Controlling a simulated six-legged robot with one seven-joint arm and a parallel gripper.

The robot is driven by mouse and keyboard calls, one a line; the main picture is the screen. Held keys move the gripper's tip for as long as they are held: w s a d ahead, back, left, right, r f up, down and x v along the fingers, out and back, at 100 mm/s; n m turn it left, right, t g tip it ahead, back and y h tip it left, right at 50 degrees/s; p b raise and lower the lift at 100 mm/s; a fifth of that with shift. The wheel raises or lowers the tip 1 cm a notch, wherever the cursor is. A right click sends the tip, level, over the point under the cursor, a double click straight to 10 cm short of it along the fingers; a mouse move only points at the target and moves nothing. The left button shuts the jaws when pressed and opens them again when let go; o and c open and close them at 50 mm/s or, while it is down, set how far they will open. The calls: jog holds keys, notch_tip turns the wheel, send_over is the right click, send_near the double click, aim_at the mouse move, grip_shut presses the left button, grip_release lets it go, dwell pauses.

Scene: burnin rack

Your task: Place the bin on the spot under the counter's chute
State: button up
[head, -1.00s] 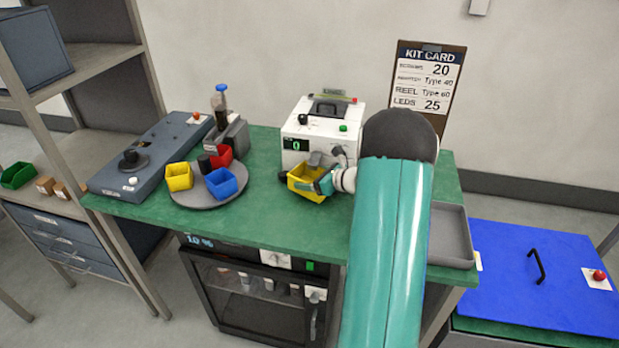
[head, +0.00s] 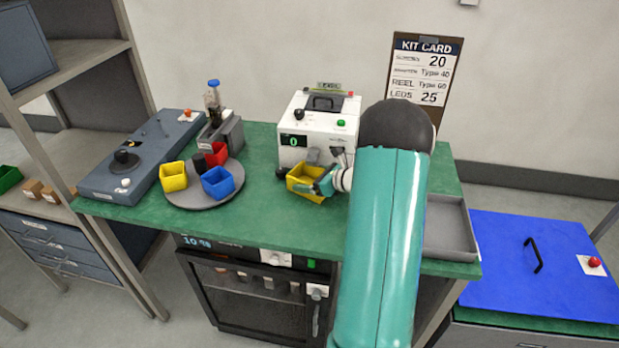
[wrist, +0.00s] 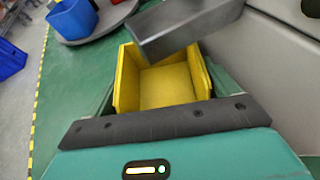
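The yellow bin (head: 303,190) is upright at the front of the white counter (head: 318,128), whose display reads 0. My gripper (head: 322,188) reaches it from the right. In the wrist view the bin (wrist: 166,84) sits between my two fingers, which lie close along its side walls, and it looks empty. The grey metal chute (wrist: 185,22) hangs over the bin's far part and hides some of its rim. I cannot tell whether the bin rests on the table, and the spot beneath it is hidden.
A round grey turntable (head: 196,197) with another yellow bin (head: 173,177), a red bin (head: 216,152) and a blue bin (head: 217,182) stands left. A grey tray (head: 452,245) lies at right. The green table (head: 270,223) is clear in front.

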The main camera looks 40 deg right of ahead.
jog(key=shift+s+d+r, duration=0.1)
jog(key=shift+s+r, duration=0.1)
jog(key=shift+r, duration=0.05)
jog(key=v, duration=1.1)
jog(key=shift+s+d+r, duration=0.1)
jog(key=shift+s, duration=0.2)
jog(key=w+a+r+m+h, duration=0.45)
jog(key=w+r+m, duration=0.4)
jog(key=r, duration=0.25)
jog(key=s+a+r+m+h, duration=0.1)
jog(key=a+r+m+h, duration=0.3)
jog(key=a+r+m, duration=0.5)
jog(key=s+a+f+m+g+y, duration=0.2)
jog(key=s+a+m+g, duration=0.1)
jog(key=s+a+m, duration=0.7)
jog(key=s+a+f+m+g+y, duration=0.2)
jog(key=s+a+m+g+y, duration=0.1)
jog(key=s+a+m, duration=0.8)
jog(key=a+g, duration=0.1)
jog(key=a, duration=0.4)
jog(key=shift+s+f, duration=0.25)
jog(key=shift+s, duration=0.05)
